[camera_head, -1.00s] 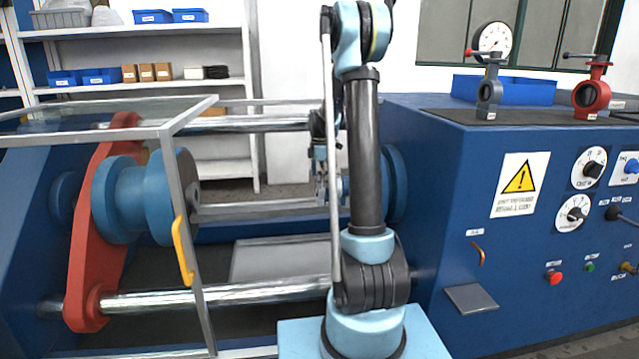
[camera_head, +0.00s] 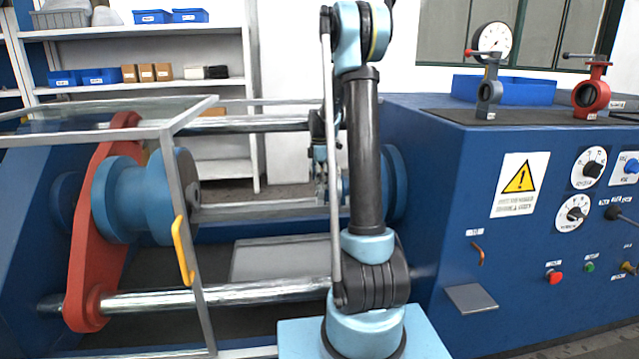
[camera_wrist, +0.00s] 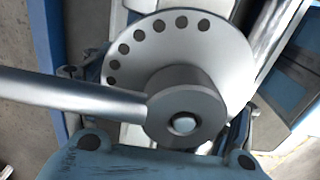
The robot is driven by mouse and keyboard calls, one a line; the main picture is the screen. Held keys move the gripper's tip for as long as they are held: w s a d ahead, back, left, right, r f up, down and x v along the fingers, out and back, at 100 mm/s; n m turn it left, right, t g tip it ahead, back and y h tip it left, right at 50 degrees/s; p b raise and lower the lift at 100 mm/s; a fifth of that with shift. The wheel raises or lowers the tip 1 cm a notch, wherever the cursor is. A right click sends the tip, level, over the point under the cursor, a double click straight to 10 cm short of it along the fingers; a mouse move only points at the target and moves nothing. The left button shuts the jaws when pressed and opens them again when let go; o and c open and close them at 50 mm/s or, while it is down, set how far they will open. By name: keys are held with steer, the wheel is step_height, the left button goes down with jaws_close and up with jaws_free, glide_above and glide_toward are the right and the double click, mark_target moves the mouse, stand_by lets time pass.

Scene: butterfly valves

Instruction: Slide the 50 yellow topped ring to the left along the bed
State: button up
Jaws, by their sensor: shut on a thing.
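My gripper (camera_head: 319,172) is at the bed between the blue left flange (camera_head: 120,200) and the blue right flange (camera_head: 396,185), partly hidden by my arm. In the wrist view, a valve with a pale round plate (camera_wrist: 215,50), a row of dark holes, a grey hub and a long grey lever (camera_wrist: 60,92) fills the middle. My gripper is shut on this valve; its fingertips are mostly hidden under the plate. I see no yellow top and no number 50. The ring body is hidden.
Polished rods (camera_head: 250,291) run along the bed. A framed clear guard (camera_head: 184,180) with a yellow handle (camera_head: 182,250) stands at left, before the red plate (camera_head: 95,220). A blue control cabinet (camera_head: 440,200) stands at right, with a grey valve (camera_head: 489,92) and a red valve (camera_head: 591,92) on top.

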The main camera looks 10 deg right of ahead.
steer(key=shift+a, duration=0.3)
steer(key=shift+a, duration=1.1)
steer(key=shift+a, duration=0.3)
steer(key=shift+a, duration=0.4)
steer(key=shift+a, duration=0.8)
steer(key=shift+a, duration=0.35)
steer(key=shift+a, duration=0.35)
steer(key=shift+a, duration=0.7)
steer(key=shift+a, duration=0.35)
